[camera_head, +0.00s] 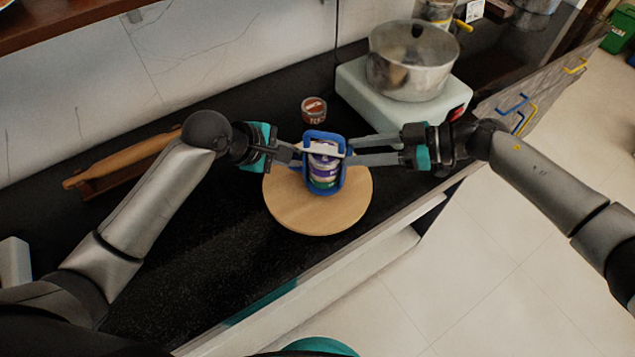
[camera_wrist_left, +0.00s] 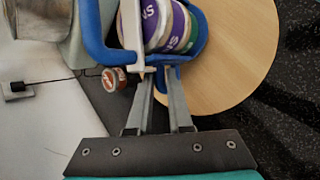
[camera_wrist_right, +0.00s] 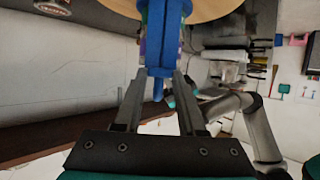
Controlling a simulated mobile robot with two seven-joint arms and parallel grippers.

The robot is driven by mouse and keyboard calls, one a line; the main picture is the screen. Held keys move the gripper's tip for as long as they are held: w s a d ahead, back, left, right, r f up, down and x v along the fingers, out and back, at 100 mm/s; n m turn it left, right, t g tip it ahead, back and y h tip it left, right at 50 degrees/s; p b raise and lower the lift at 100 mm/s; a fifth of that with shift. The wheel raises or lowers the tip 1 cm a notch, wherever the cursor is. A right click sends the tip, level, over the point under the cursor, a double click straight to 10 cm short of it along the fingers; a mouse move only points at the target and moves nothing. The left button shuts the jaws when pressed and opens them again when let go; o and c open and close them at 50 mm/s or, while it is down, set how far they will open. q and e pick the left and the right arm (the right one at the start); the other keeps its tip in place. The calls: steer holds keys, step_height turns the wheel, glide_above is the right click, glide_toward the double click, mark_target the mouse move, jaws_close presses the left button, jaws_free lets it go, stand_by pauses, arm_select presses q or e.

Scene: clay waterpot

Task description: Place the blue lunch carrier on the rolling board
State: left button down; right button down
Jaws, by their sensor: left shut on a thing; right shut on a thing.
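The blue lunch carrier (camera_head: 324,190) has a blue frame, a pale handle bar and stacked purple, white and green containers. In the head view it is over the round wooden rolling board (camera_head: 290,218); I cannot tell if it touches the board. My left gripper (camera_head: 298,155) is shut on the carrier's left side. My right gripper (camera_head: 346,153) is shut on its right side. The carrier (camera_wrist_left: 200,28) and board (camera_wrist_left: 245,60) also show in the left wrist view. In the right wrist view the fingers close on the blue frame (camera_wrist_right: 165,35).
A small red-lidded jar (camera_head: 314,110) stands behind the board. A metal pot (camera_head: 412,62) sits on a white cooker (camera_head: 350,90) at the back right. A brown curved object (camera_head: 120,165) lies at the left. The black counter (camera_head: 190,270) is clear in front.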

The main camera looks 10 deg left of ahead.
arm_select(q)
steer(key=shift+a+f+b, duration=0.1)
steer(key=shift+f+b, duration=0.55)
steer(key=shift+f, duration=0.2)
arm_select(e)
steer(key=shift+w+f, duration=0.15)
steer(key=shift+f, duration=0.5)
arm_select(q)
steer(key=c, duration=1.2)
jaws_free()
arm_select(e)
steer(key=c, duration=0.8)
jaws_free()
steer(key=shift+d, duration=0.1)
steer(key=shift+c, duration=0.2)
arm_select(q)
steer(key=o, duration=0.4)
steer(key=shift+r, duration=0.15)
steer(key=shift+c, duration=0.2)
arm_select(e)
steer(key=o, duration=0.3)
steer(key=shift+o, duration=0.2)
arm_select(q)
steer(key=v, duration=1.2)
arm_select(e)
steer(key=v, duration=1.2)
